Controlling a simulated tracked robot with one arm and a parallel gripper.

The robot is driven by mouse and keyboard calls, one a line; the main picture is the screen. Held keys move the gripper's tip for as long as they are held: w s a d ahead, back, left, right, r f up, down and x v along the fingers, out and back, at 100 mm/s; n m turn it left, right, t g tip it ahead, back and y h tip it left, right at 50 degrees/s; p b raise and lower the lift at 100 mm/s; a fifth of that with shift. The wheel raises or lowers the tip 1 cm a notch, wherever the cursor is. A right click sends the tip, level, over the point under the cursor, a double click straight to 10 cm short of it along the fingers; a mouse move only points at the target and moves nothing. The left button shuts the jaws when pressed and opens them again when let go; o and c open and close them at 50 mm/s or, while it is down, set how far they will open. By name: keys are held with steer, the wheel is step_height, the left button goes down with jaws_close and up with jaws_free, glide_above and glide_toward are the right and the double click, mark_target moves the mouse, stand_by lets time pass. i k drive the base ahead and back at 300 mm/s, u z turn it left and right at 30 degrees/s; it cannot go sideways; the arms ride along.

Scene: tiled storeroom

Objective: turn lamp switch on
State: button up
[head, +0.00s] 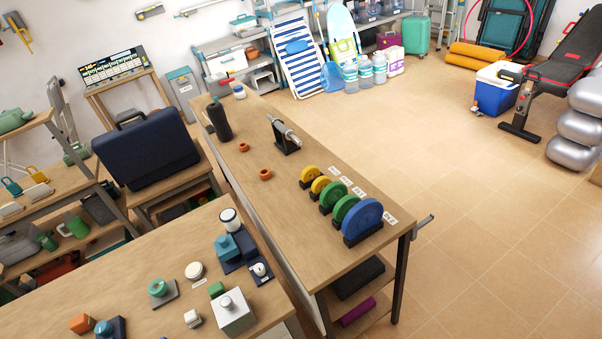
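I cannot pick out a lamp or its switch for certain. Small devices stand on the near wooden table (130,262). Among them are a white box with a grey knob on top (232,312), a green round piece on a grey plate (158,289), and a blue block (227,247) on a dark base. A small white piece (259,270) sits on a dark blue base beside it. At this size I cannot tell what each device is. My gripper is not in view.
A long bench (285,222) holds colored weight discs (362,219), a dark bottle (219,121) and orange rings (265,174). A dark blue case (146,150) stands at left. A blue cooler (495,92) and grey balls (581,140) are at right. The tiled floor (480,215) is widely clear.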

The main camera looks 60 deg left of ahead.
mark_target(258, 268)
steer(key=z, duration=0.05)
steer(key=k, duration=1.25)
steer(key=u, duration=1.5)
steer(key=i, duration=1.5)
